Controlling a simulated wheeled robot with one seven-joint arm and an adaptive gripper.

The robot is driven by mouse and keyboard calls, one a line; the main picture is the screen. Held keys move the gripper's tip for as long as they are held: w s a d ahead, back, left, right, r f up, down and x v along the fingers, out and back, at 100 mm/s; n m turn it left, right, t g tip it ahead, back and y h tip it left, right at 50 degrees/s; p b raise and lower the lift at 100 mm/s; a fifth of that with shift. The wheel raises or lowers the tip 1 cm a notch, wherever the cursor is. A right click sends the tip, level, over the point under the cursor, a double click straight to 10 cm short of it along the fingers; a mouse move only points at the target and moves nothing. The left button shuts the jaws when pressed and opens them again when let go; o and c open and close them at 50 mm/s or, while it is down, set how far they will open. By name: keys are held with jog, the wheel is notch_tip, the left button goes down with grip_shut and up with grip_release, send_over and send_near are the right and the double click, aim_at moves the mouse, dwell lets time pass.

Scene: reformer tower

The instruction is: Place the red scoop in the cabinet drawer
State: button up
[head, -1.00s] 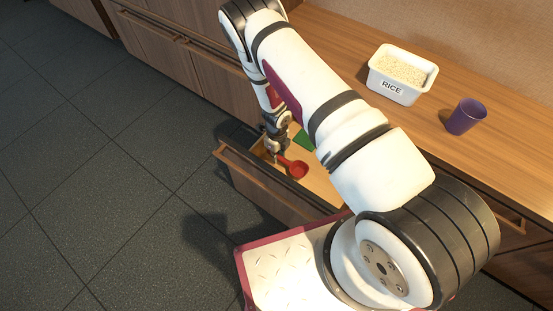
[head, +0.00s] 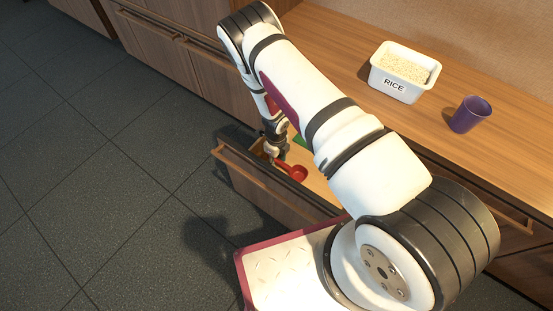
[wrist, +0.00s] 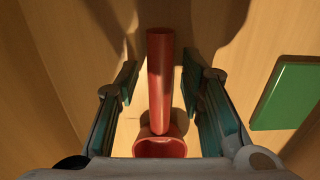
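The red scoop (head: 295,173) is inside the open cabinet drawer (head: 262,178), behind its front panel. In the wrist view the scoop (wrist: 160,90) has its handle pointing up the picture and its round bowl at the bottom. My gripper (head: 274,152) reaches down into the drawer at the scoop. In the wrist view my gripper (wrist: 159,82) has its fingers apart, one on each side of the handle, with gaps visible. I cannot tell whether the whole scoop rests on the drawer floor.
A green flat object (wrist: 286,95) lies in the drawer to the right of the scoop. On the wooden counter (head: 345,40) stand a white rice container (head: 394,87) and a purple cup (head: 469,115). The dark tiled floor (head: 110,190) at left is clear.

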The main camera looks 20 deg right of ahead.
jog(key=shift+r, duration=0.1)
notch_tip(320, 180, up, 12)
jog(key=p, duration=0.4)
jog(key=shift+p, duration=0.3)
jog(key=shift+w+r, duration=0.1)
